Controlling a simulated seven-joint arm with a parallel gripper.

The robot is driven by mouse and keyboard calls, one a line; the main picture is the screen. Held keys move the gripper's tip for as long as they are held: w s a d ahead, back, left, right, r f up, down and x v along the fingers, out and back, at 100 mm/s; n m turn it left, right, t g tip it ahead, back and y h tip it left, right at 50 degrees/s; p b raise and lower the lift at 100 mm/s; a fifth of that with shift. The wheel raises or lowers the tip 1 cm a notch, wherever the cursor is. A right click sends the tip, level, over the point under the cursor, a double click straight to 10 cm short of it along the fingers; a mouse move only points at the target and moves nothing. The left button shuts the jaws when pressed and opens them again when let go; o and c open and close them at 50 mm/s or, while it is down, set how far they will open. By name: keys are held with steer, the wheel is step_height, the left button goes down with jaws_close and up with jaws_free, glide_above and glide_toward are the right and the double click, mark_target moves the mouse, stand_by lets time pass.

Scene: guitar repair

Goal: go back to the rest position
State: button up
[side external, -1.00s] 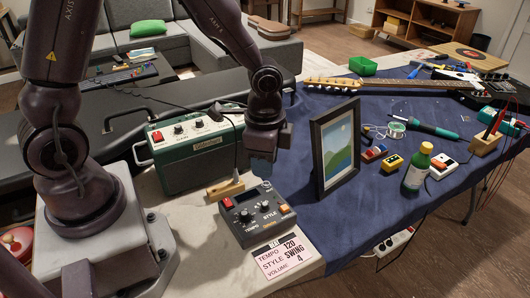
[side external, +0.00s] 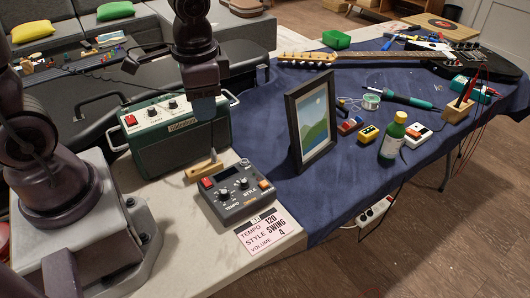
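My arm's dark purple end and gripper (side external: 204,108) hang pointing down in the side external view. The gripper is in front of the right part of the green amplifier (side external: 165,138), above a small wooden block (side external: 203,168). It is above and behind the grey drum machine (side external: 237,192) with its knobs and red and orange buttons, apart from it. The fingertips are small and bluish-grey, and I cannot tell whether they are open or shut. Nothing is clearly seen held.
A printed card (side external: 267,231) reading tempo 120, style swing, volume 4 lies at the drum machine's front. A framed picture (side external: 312,122) stands to the right. Beyond are a green bottle (side external: 393,137), pedals and a guitar (side external: 430,58). Open space lies above the blue cloth (side external: 260,128).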

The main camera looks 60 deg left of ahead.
steer(key=s+r+n+t, duration=0.3)
steer(key=s+r+t, duration=0.2)
steer(key=r, duration=0.6)
steer(key=shift+s+a+r+h, duration=0.2)
steer(key=shift+s+r+h, duration=0.2)
steer(key=shift+s, duration=0.45)
steer(key=shift+o, duration=0.5)
stand_by(1.0)
